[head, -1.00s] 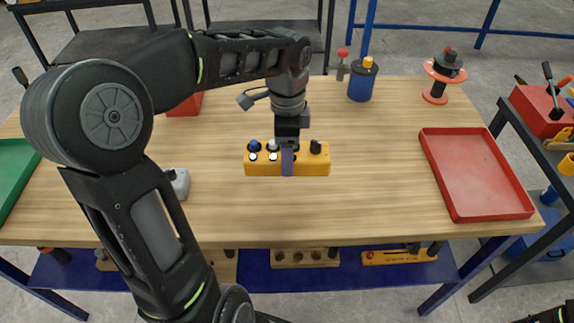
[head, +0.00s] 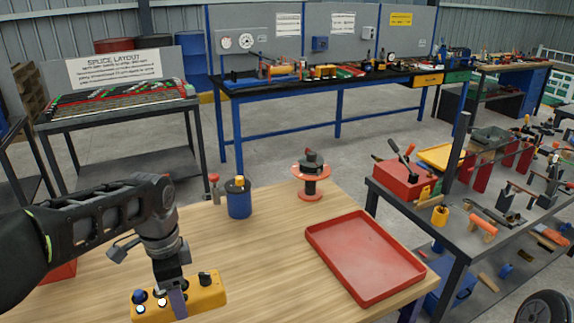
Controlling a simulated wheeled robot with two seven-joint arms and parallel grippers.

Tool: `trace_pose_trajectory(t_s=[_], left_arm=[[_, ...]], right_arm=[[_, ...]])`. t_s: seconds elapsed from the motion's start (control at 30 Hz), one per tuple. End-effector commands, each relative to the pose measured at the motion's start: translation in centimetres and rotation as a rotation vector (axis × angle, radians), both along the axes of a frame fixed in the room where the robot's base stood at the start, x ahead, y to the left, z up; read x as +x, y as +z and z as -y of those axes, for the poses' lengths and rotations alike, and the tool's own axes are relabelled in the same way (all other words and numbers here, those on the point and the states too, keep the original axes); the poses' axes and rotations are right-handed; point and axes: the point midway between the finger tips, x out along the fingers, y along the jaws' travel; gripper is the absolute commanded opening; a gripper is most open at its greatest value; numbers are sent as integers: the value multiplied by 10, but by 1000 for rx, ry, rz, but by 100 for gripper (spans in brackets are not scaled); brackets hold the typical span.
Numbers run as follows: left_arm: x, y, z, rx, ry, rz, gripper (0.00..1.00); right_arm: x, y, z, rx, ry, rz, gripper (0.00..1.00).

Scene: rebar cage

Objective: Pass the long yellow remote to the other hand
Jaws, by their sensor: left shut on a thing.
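The long yellow remote (head: 208,292) is at the lower left of the head view, over the wooden table. It has dark, blue and white knobs on its upper side. My left gripper (head: 177,298) comes down from above and is shut on the remote near its middle. A finger covers part of the remote's front face. I cannot tell whether the remote touches the table or hangs just above it. My right gripper is not in view.
A red tray (head: 365,257) lies at the table's right side. A blue canister (head: 238,200) and a red spool (head: 311,178) stand at the far edge. The table middle (head: 270,250) is clear. A crowded grey cart (head: 455,215) stands to the right.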

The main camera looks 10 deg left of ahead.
Motion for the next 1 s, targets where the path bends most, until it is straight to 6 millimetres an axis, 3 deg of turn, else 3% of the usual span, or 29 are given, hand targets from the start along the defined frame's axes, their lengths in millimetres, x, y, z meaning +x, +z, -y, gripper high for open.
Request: trace_pose_trajectory(t_s=[0.27, 0.43, 0.57, 0.67, 0.8, 1.0], left_arm=[[4, 1, -2, 0, 181, 2, 2], [19, 3, -9, -2, 491, 0, 2], [42, -7, -2, -2, 745, -1, 2], [64, -20, 14, -1, 910, -3, 2], [93, -46, 54, 0, 1055, -3, 2], [107, -75, 105, 1, 990, 0, 2]], right_arm=[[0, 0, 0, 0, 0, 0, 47], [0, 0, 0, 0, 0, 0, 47], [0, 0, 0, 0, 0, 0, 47], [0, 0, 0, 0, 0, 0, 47], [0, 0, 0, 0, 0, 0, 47], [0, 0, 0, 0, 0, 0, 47]])
